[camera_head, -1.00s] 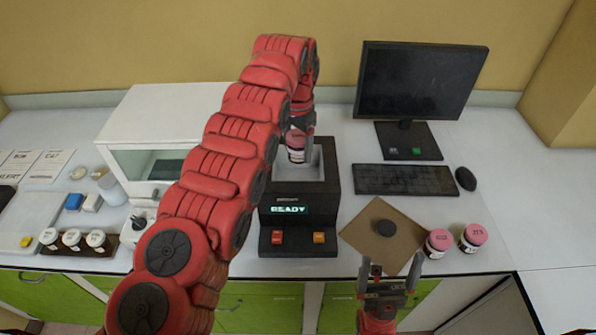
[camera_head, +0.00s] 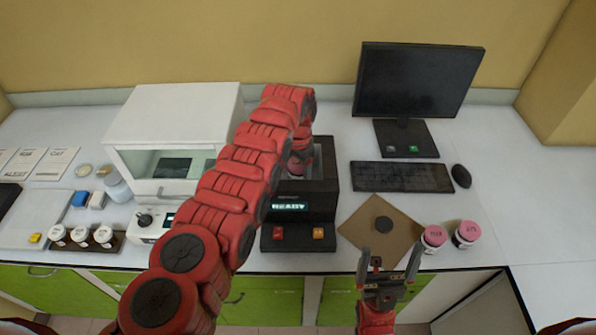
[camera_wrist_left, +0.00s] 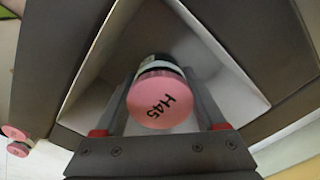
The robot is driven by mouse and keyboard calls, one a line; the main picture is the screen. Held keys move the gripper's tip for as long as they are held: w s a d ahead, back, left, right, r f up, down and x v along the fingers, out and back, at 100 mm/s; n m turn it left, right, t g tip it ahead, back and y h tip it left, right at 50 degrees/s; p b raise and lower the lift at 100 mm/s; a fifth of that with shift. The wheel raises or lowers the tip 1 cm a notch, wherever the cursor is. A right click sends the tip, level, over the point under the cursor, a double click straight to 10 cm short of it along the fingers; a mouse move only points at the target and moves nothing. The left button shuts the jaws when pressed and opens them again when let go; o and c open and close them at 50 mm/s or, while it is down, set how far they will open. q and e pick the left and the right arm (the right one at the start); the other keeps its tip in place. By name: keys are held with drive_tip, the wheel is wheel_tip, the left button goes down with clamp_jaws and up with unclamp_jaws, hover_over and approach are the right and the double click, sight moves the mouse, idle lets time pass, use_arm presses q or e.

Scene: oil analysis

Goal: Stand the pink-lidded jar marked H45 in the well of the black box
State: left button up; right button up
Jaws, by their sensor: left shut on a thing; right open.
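The pink-lidded jar marked H45 (camera_wrist_left: 160,98) is between the fingers of my left gripper (camera_head: 302,152), which is shut on it. In the left wrist view its lid faces the camera and the pale sloping walls of the well (camera_wrist_left: 225,70) surround it. The black box (camera_head: 300,203) stands mid-counter with a lit display. In the head view my left arm and gripper cover most of the jar and part of the well. I cannot tell whether the jar touches the well floor. My right gripper (camera_head: 389,264) is open and empty near the counter's front edge.
Two other pink-lidded jars (camera_head: 433,238) (camera_head: 467,233) stand at the right front. A keyboard (camera_head: 402,177) and monitor are behind. A white cabinet (camera_head: 170,125) and several white-lidded jars are left.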

sight(298, 164)
use_arm(q)
drive_tip(key=shift+f, duration=0.25)
drive_tip(key=o, duration=1.5)
drive_tip(key=shift+r, duration=0.15)
drive_tip(key=shift+r, duration=0.15)
wheel_tip(298, 164, up, 11)
drive_tip(key=shift+d+b, duration=0.1)
drive_tip(key=shift+b, duration=0.75)
drive_tip(key=shift+s+r, duration=0.1)
drive_tip(key=shift+r, duration=0.4)
drive_tip(key=shift+f, duration=0.1)
